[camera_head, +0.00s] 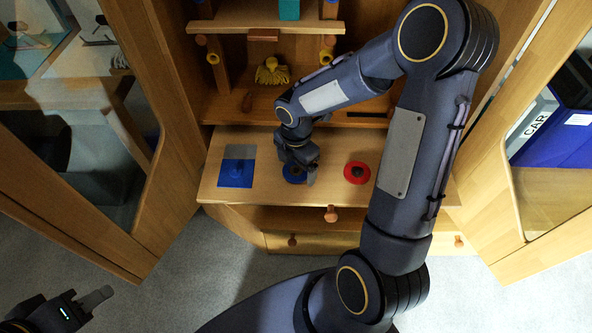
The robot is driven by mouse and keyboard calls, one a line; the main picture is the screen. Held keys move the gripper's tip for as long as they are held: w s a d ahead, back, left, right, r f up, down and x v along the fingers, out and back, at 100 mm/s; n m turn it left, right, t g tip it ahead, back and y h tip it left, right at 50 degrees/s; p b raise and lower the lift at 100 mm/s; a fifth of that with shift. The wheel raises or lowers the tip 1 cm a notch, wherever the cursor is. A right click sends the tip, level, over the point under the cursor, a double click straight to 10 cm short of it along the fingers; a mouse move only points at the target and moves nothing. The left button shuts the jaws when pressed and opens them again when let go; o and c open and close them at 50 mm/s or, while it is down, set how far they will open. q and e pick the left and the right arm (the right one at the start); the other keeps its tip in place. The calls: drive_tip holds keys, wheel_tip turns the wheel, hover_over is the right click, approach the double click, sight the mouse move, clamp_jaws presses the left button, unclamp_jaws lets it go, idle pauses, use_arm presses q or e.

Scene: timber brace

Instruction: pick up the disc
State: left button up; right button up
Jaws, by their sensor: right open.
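A blue disc (291,180) with a dark centre lies on the wooden ledge (330,193) of the cabinet, partly hidden by my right gripper. A red disc (357,173) with a dark knob lies on the ledge to its right. My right gripper (298,174) is open and points down at the blue disc, with a finger along the disc's right side. I cannot tell whether it touches the disc. My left gripper (85,305) is at the bottom left corner, far from the discs, and partly cut off by the frame; its opening is unclear.
A blue square piece (236,173) lies on the ledge at the left, by a grey patch. A yellow object (271,72) stands on the shelf behind. Open glass doors flank the cabinet. Drawers with knobs (331,214) are below the ledge.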

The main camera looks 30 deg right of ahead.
drive_tip(key=shift+f, duration=0.25)
idle(0.3)
drive_tip(key=c, duration=1.1)
drive_tip(key=shift+o, duration=0.2)
drive_tip(key=shift+r, duration=0.1)
